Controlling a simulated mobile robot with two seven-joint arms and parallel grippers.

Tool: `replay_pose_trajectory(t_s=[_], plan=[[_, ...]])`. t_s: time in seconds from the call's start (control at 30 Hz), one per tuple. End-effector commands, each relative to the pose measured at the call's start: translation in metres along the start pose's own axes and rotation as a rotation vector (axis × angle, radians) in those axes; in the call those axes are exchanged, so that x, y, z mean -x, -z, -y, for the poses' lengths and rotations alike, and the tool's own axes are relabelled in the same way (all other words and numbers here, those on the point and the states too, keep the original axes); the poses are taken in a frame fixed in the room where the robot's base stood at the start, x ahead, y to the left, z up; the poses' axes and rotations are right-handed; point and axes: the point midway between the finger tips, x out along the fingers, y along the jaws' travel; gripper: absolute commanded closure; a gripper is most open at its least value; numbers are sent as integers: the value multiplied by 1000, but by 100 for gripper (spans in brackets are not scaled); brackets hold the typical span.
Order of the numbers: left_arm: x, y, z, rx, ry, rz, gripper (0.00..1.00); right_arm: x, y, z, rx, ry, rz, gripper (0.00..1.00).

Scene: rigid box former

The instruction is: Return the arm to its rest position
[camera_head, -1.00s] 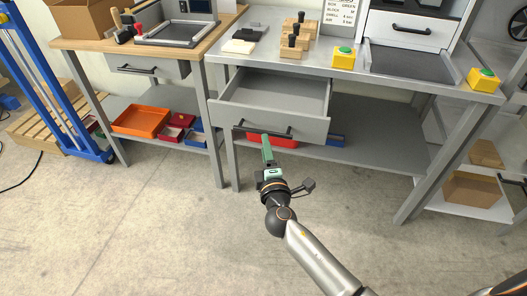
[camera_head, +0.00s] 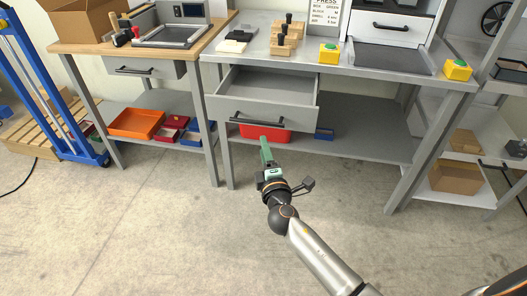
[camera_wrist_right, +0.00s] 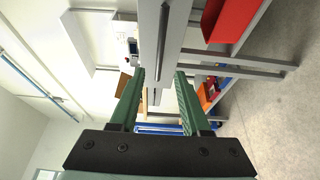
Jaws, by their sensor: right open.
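My right gripper (camera_head: 264,143) is at the middle of the head view, in front of the grey workbench and just below the open drawer (camera_head: 262,116). In the right wrist view its two green fingers (camera_wrist_right: 158,95) stand apart with nothing between them. In the head view the fingers are seen edge-on. The drawer's black handle (camera_head: 264,120) is just above the fingertips, and the gripper appears apart from it. The drawer is pulled out and looks empty inside. My left gripper is not in view.
An orange tray (camera_head: 136,123) is on the left bench's shelf. Yellow button boxes (camera_head: 329,54) and wooden blocks stand on the benchtop. The floor in front is clear.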

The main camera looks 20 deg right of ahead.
Motion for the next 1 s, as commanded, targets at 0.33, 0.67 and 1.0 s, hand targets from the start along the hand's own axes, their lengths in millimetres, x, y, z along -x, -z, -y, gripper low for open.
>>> replay_pose_trajectory(t_s=[0.33,0.67,1.0], plan=[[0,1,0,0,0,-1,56,0,0,0,0,0,0,53],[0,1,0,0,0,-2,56,31,-6,40,-170,123,0,53],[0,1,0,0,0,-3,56,178,-2,148,-882,608,87,53]])
